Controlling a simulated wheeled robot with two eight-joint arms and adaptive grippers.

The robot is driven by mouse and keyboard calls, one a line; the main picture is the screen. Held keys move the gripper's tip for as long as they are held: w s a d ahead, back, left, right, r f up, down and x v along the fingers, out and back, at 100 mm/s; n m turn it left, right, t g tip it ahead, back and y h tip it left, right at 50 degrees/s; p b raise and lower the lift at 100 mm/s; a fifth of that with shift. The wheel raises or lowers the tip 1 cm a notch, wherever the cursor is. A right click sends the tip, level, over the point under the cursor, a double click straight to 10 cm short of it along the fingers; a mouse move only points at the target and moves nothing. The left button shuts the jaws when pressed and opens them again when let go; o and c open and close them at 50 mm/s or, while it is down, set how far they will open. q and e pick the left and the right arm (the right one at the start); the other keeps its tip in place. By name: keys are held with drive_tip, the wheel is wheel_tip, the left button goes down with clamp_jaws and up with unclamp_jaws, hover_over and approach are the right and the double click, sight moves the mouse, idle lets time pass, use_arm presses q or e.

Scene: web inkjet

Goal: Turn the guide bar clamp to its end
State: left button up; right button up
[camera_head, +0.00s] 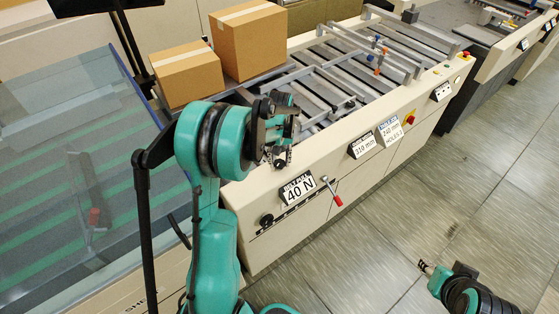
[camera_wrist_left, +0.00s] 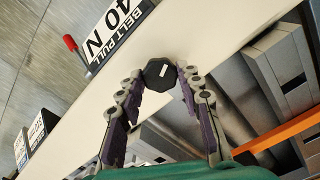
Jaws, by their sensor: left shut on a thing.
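The guide bar clamp shows in the left wrist view as a black, many-sided knob (camera_wrist_left: 159,73) with a white mark on its face. It sits at the cream side panel's edge. My left gripper (camera_wrist_left: 161,74) has a fingertip against each side of the knob and is shut on it. In the head view my left gripper (camera_head: 282,150) is at the near edge of the machine, above the "40 N" sign, and hides most of the knob. My right gripper (camera_head: 427,267) hangs over the floor at the lower right, away from the machine; its finger gap is too small to judge.
The "BELT PULL 40 N" sign (camera_head: 298,189), a red-handled lever (camera_head: 332,191) and another black knob (camera_head: 266,220) are on the front panel. Two cardboard boxes (camera_head: 187,76) (camera_head: 262,42) stand behind my left arm. Metal rollers and bars (camera_head: 345,65) cover the machine top. The right floor is clear.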

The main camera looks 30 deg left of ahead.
sight(280, 163)
use_arm(q)
drive_tip(key=n, duration=1.2)
drive_tip(key=shift+n+b, duration=0.3)
drive_tip(key=shift+n, duration=0.1)
idle(0.3)
drive_tip(key=o, duration=1.2)
drive_tip(key=shift+c, duration=0.2)
drive_tip(key=shift+r, duration=0.1)
wheel_tip(280, 163, up, 12)
